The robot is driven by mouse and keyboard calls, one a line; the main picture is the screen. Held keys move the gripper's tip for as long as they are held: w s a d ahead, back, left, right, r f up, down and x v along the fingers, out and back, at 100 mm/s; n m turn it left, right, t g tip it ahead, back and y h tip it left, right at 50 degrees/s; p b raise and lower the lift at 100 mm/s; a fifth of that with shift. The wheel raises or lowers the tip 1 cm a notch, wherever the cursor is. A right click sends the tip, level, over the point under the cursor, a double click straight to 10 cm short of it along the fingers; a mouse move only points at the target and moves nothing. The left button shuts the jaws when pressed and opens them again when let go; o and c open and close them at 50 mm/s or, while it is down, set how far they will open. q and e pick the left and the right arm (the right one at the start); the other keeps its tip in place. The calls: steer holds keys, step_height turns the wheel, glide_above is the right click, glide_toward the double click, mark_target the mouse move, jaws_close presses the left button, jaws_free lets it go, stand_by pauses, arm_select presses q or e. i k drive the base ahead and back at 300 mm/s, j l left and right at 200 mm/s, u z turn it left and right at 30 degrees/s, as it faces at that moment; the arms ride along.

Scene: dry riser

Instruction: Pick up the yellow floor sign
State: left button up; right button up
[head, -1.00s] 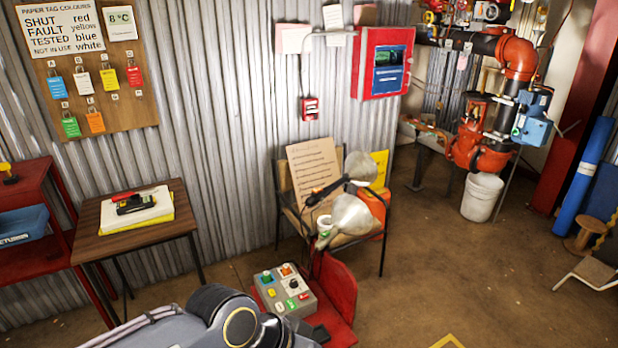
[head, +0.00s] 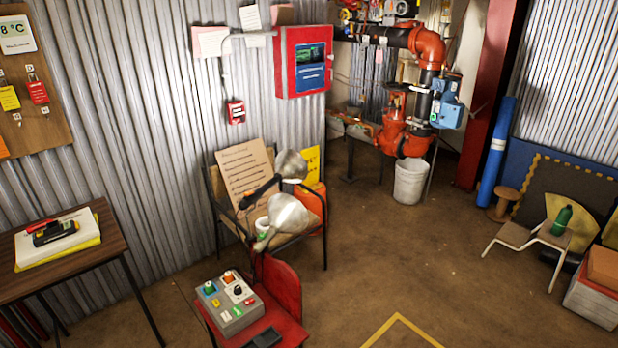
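A yellow panel (head: 313,158), probably the floor sign, stands upright behind the right side of a chair (head: 272,243) by the corrugated wall. Only its upper part shows; an orange-red object (head: 312,200) and the chair hide its lower part. Faint dark marks show on its face, too small to read. Neither of my grippers is in the head view.
Lamps (head: 288,215) and a cardboard sheet (head: 245,175) are on the chair. A red stand with a grey control box (head: 230,303) is in front. A side table (head: 95,262) stands left, a white bucket (head: 410,181) behind right. The middle floor is clear.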

mark_target(311, 154)
steer(key=i+l+z, duration=0.8)
steer(key=i, duration=0.15)
steer(key=i+z, duration=0.4)
steer(key=i+u, duration=0.2)
steer(key=i, duration=0.3)
steer(key=i+l+u, duration=0.2)
steer(key=i, duration=0.3)
steer(key=i+u, duration=0.2)
steer(key=i, duration=0.3)
steer(key=i+u, duration=0.8)
steer(key=i+l+u, duration=0.9)
steer(key=u, duration=0.3)
steer(key=i+l+u, duration=0.25)
steer(key=u, duration=0.2)
steer(key=i+l+u, duration=0.25)
steer(key=u, duration=0.15)
steer(key=i+l+u, duration=0.1)
steer(key=l+u, duration=0.35)
steer(key=i+l+u, duration=0.1)
steer(key=l+u, duration=0.85)
steer(key=l, duration=0.4)
